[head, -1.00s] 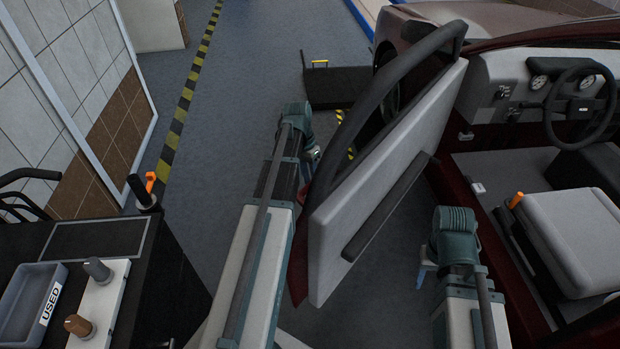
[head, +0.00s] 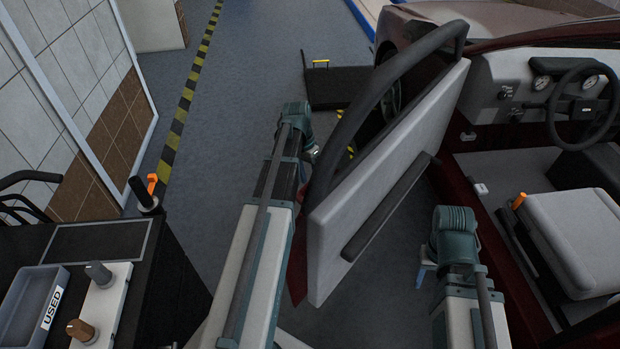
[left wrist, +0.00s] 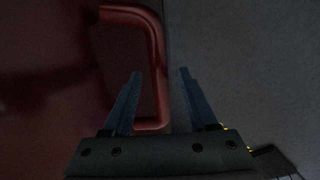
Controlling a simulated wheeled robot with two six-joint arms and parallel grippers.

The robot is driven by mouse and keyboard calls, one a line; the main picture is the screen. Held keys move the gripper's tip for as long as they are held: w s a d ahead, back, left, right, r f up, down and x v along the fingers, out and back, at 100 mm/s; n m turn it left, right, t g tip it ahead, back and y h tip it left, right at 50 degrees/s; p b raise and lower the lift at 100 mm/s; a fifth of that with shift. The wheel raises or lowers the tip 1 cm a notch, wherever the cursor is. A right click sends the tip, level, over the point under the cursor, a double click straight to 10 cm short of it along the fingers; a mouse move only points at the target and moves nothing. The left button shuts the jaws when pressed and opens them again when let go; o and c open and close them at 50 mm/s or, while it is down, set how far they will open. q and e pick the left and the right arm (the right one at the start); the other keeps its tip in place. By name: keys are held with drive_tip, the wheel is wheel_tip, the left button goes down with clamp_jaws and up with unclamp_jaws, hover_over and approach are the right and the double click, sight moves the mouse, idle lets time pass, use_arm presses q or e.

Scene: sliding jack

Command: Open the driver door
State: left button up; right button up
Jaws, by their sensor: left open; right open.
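The driver door (head: 385,185) stands swung out from the dark red car, with its grey inner panel and dark armrest facing me. My left arm reaches along the door's outer side. In the left wrist view my left gripper (left wrist: 160,85) is open. A red handle loop (left wrist: 153,40) on the red outer panel shows there, its upright bar between the two fingers in the picture; I cannot tell whether they touch it. My right gripper (head: 425,272) is mostly hidden below its wrist, between the door and the seat, with only a bit of blue showing.
The car's cabin holds a grey seat (head: 570,240) and a steering wheel (head: 583,105) on the right. A black workbench (head: 100,237) with a grey USED tray (head: 30,310) stands at the left. A dark case (head: 335,87) lies on the floor beyond the door.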

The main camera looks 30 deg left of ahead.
use_arm(q)
drive_tip(key=shift+r, duration=0.2)
wheel_tip(320, 180, up, 13)
drive_tip(key=a+p, duration=0.2)
drive_tip(key=p, duration=1.1)
drive_tip(key=shift+w+a+p, duration=0.2)
drive_tip(key=shift+a+p, duration=0.1)
drive_tip(key=shift+c, duration=0.2)
